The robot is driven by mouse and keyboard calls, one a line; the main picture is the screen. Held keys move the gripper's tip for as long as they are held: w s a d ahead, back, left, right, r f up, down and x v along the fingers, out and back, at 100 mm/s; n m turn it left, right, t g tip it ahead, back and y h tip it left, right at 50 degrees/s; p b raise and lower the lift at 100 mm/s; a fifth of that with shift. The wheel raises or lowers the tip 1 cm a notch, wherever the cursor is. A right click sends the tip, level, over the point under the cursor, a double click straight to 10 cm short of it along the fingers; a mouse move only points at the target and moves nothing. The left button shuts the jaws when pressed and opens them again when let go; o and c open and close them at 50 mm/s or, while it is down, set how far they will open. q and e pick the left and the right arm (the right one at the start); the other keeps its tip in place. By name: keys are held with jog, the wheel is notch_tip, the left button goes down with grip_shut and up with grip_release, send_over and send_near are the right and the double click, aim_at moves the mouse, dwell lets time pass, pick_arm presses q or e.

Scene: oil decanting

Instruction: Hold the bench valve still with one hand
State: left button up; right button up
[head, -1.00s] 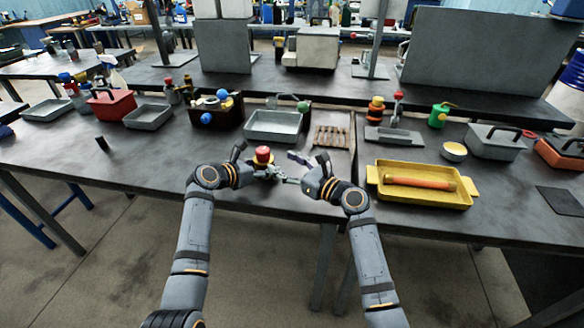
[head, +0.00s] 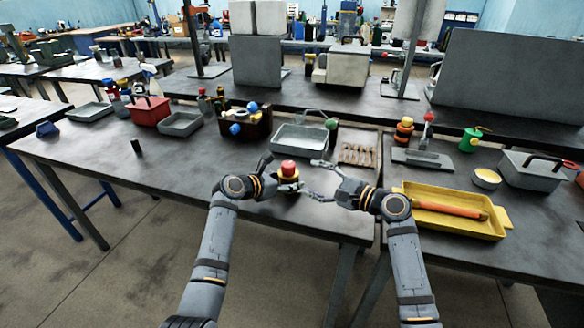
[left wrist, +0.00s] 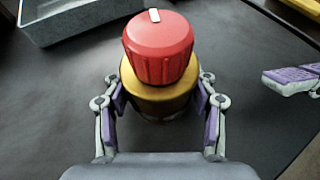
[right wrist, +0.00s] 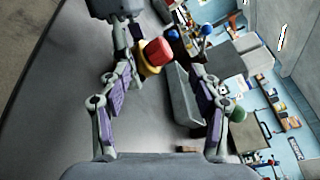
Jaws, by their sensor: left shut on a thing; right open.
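The bench valve stands upright on the dark bench, with a red knob (head: 288,168) on a brass-yellow body (left wrist: 160,92). A white mark shows on top of the knob in the left wrist view. My left gripper (left wrist: 160,100) is shut on the yellow body below the knob, one finger on each side. My right gripper (right wrist: 165,85) is open just right of the valve, its fingers pointing toward it. In the right wrist view the red knob (right wrist: 157,52) shows between the open fingers, beyond their tips. The valve's base is mostly hidden.
A grey tray (head: 273,138) lies behind the valve, and a wooden rack (head: 358,147) lies behind my right gripper. A yellow tray (head: 420,215) with an orange rod (head: 450,209) is to the right. A small black cylinder (head: 136,146) stands left on mostly clear bench.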

aim_at(292, 165)
notch_tip(292, 165, up, 4)
jog(key=w+d+n+g, duration=0.25)
jog(key=n+g, duration=0.25)
jog(key=n, duration=2.3)
jog(key=shift+h, duration=0.4)
jog(key=x, duration=1.1)
jog(key=shift+w+a, duration=0.15)
jog(key=shift+a, duration=0.25)
